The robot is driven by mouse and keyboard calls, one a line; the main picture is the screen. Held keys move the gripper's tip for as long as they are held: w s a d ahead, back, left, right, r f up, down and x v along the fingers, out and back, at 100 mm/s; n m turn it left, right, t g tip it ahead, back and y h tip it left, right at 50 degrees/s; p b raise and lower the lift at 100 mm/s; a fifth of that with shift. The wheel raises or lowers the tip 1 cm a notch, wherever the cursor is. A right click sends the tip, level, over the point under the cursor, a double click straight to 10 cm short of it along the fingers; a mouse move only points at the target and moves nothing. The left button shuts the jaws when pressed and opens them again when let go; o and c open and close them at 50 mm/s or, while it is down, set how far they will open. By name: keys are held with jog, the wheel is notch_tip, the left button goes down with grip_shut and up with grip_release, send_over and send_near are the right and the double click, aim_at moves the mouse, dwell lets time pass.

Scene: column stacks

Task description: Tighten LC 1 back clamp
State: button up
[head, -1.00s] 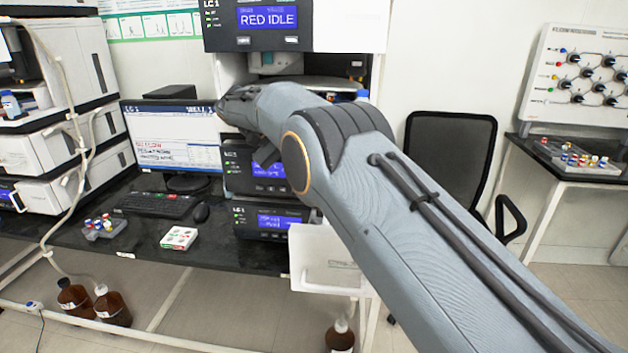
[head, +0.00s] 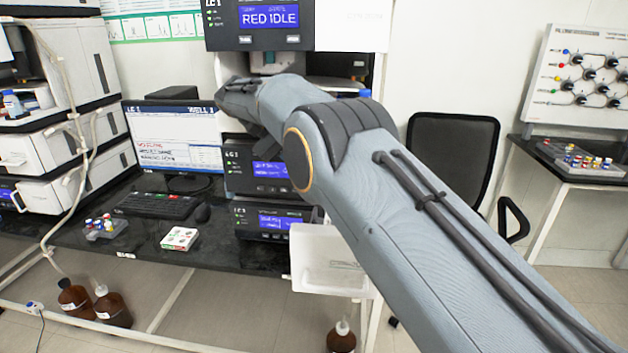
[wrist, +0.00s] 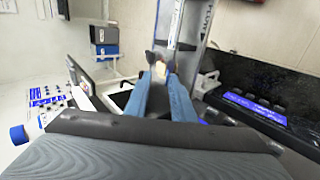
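The LC 1 stack stands in the middle of the head view. Its top module (head: 345,22) reads "RED IDLE". The open bay below is partly hidden behind my arm. I cannot make out the back clamp in either view. My gripper (wrist: 160,64) reaches forward in the wrist view, with two blue fingers and dark tips. A small pale-orange thing (wrist: 160,70) shows between the tips; I cannot tell whether they touch it. A white upright panel with lettering (wrist: 208,16) rises just beyond the tips.
A monitor (head: 178,140), keyboard (head: 157,205) and a small vial rack (head: 105,228) are on the black bench. A white tray (head: 328,263) juts out below the stack. A chair (head: 452,165) stands right of it. In the wrist view a blue knob (wrist: 18,134) is at left.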

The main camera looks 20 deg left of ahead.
notch_tip(320, 180, up, 8)
jog(key=p, duration=0.5)
jog(key=shift+f, duration=0.15)
jog(key=shift+a, duration=0.1)
jog(key=shift+s+a+f+n+t+y+b, duration=0.85)
jog(key=shift+s+f+t+y, duration=0.8)
jog(key=shift+s+t+y, duration=0.45)
jog(key=shift+s+p+x, duration=0.2)
jog(key=shift+p+x, duration=1.35)
jog(key=shift+x, duration=2.2)
jog(key=shift+d+f, duration=0.1)
grip_shut()
